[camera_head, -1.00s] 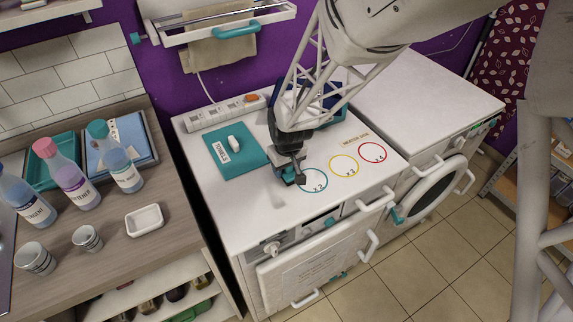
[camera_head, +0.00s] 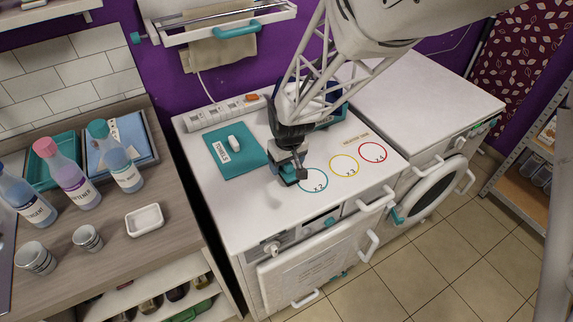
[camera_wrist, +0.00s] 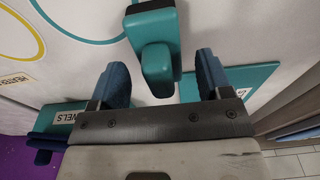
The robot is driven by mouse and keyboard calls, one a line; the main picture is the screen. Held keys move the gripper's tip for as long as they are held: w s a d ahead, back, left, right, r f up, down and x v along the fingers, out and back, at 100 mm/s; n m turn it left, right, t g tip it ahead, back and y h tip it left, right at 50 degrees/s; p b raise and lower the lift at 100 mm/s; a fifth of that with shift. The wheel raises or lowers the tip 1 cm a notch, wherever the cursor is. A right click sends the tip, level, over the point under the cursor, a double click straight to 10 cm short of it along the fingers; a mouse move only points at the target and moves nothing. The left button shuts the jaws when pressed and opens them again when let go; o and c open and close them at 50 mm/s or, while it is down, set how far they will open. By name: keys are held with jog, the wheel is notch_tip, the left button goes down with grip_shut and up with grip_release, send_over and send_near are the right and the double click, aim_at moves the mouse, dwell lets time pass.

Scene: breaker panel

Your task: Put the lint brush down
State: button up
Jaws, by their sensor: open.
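The lint brush, teal with a dark edge, lies on the white washer top (camera_head: 235,215). In the wrist view the lint brush (camera_wrist: 155,58) shows its handle end toward me, between my open fingers. A gap shows on each side of the handle. My gripper (camera_wrist: 162,78) has blue fingertips spread wide and holds nothing. There the brush is mostly hidden by the gripper.
Yellow (camera_head: 344,165) and red (camera_head: 372,153) circles lie right of the teal one. A power strip (camera_head: 222,111) is at the back. Bottles and cups stand on the left counter (camera_head: 120,255). The right machine's top (camera_head: 430,95) is clear.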

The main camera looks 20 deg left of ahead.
aim_at(290, 164)
jog(key=r, duration=0.6)
jog(key=s+d+r, duration=0.1)
jog(key=r, duration=0.2)
jog(key=shift+r, duration=0.4)
jog(key=shift+d+r, duration=0.15)
jog(key=shift+d, duration=0.05)
jog(key=s+d+r+m, duration=0.2)
jog(key=s+d+r, duration=0.2)
jog(key=d, duration=0.5)
jog(key=s+d+r+m+t, duration=0.15)
jog(key=s+d+r, duration=0.25)
jog(key=d, duration=0.5)
jog(key=s+d+r+m, duration=0.3)
jog(key=d+r, duration=0.1)
jog(key=d, duration=0.5)
jog(key=s+d+r+m+h, duration=0.1)
jog(key=s+d+m, duration=0.1)
jog(key=s+d, duration=0.4)
jog(key=s, duration=0.3)
jog(key=shift+s+d+r+m, duration=0.15)
jog(key=shift+s+d+m, duration=0.1)
jog(key=shift+d+m, duration=0.1)
jog(key=shift+o, duration=0.4)
